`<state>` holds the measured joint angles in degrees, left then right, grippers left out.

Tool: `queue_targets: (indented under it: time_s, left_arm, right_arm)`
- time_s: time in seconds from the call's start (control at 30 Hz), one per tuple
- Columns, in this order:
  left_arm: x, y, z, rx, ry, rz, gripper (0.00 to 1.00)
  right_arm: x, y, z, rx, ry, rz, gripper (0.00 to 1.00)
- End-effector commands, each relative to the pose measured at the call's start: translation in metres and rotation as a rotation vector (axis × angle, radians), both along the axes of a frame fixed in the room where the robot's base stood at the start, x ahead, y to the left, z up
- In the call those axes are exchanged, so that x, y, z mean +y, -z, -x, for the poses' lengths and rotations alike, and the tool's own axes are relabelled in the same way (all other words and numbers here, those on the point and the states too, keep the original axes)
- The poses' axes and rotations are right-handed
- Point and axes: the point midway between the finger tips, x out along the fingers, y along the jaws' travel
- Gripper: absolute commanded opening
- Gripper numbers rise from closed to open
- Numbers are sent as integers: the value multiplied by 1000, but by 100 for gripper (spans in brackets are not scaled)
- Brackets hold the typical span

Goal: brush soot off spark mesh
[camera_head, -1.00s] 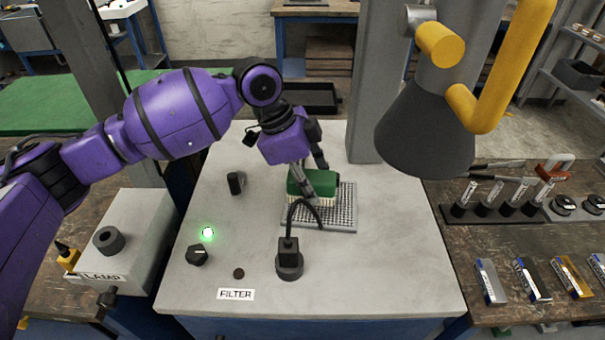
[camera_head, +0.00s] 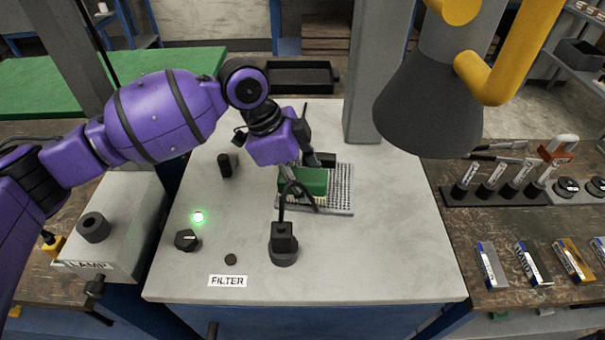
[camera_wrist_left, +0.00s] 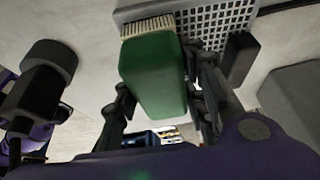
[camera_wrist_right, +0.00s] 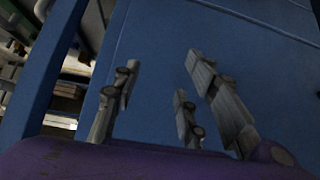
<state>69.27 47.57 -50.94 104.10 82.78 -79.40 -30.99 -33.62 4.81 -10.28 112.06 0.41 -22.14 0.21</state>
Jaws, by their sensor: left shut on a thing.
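The spark mesh (camera_head: 343,190) is a grey perforated plate lying on the grey bench top. A green brush (camera_head: 313,178) with pale bristles sits over its left part. My left gripper (camera_head: 303,171) is shut on the brush's green body. In the left wrist view the brush (camera_wrist_left: 153,75) is between the fingers, with its bristles (camera_wrist_left: 147,26) at the mesh's (camera_wrist_left: 218,24) edge; I cannot tell whether they touch it. Soot cannot be made out. My right gripper (camera_wrist_right: 165,95) shows only in its own wrist view, fingers apart and empty, in front of a blue panel.
A black knob (camera_head: 187,240), a lit green light (camera_head: 198,217) and a FILTER label (camera_head: 228,281) are at front left. The bench's right front is clear.

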Motion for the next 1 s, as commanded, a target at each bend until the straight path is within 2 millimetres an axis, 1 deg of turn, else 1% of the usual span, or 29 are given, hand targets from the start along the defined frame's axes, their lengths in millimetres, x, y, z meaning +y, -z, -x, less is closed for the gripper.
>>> queue_targets:
  time_s: [0.27, 0.73, 1.0]
  left_arm:
    - [0, -3, -1, -4, -1, 1, 18]
    - [0, 0, -1, -3, -1, 1, 18]
    - [0, 4, -1, -3, -1, 1, 18]
  right_arm:
    - [0, -6, -4, -12, 1, 0, 40]
    - [-3, 2, 6, 9, 3, 3, 40]
    - [-4, 2, 7, 11, 0, 6, 40]
